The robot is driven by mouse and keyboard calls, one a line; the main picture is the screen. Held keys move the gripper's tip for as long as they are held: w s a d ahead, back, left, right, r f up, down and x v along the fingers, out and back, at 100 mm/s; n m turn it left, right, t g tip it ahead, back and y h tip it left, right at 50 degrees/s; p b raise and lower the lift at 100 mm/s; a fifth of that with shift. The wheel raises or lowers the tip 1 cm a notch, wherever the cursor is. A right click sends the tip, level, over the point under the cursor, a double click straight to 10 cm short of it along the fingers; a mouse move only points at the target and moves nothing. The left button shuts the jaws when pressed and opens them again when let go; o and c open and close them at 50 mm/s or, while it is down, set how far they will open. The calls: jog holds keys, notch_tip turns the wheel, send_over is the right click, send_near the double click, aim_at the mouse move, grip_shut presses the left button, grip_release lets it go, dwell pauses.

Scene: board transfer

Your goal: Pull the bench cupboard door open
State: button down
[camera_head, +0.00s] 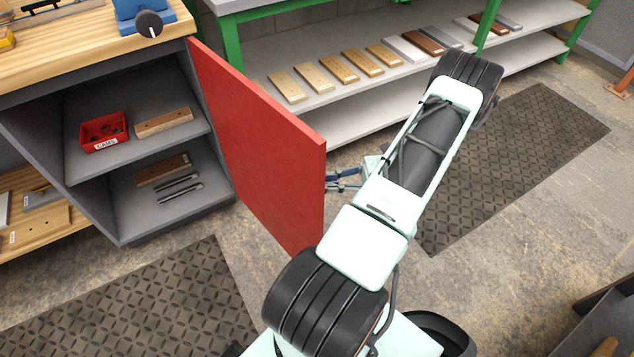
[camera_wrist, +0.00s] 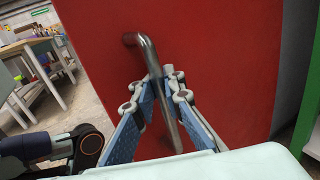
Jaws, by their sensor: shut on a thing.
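The red cupboard door (camera_head: 258,140) stands wide open, swung out from the bench cupboard (camera_head: 62,130). Its red face also fills much of the wrist view (camera_wrist: 230,60). A metal bar handle (camera_wrist: 150,58) stands out from that face. My gripper (camera_wrist: 160,92) is shut on the handle, with its blue-padded fingers on either side of the bar. In the head view my gripper (camera_head: 332,182) is at the door's outer face, and the door's edge hides the handle and fingertips. The cupboard's inside shows its shelves.
A red bin labelled CAMS (camera_head: 103,131) and boards (camera_head: 164,122) lie on the cupboard shelves. A green-legged rack (camera_head: 300,118) with a row of boards stands behind the door. Dark floor mats (camera_head: 130,305) lie in front of the cupboard and to the right (camera_head: 540,140).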

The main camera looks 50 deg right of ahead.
jog(key=shift+s+d, duration=0.35)
jog(key=shift+d, duration=0.05)
jog(key=c, duration=2.1)
grip_release()
jog(key=shift+o, duration=0.4)
jog(key=shift+w+d, duration=0.1)
jog(key=v, duration=1.2)
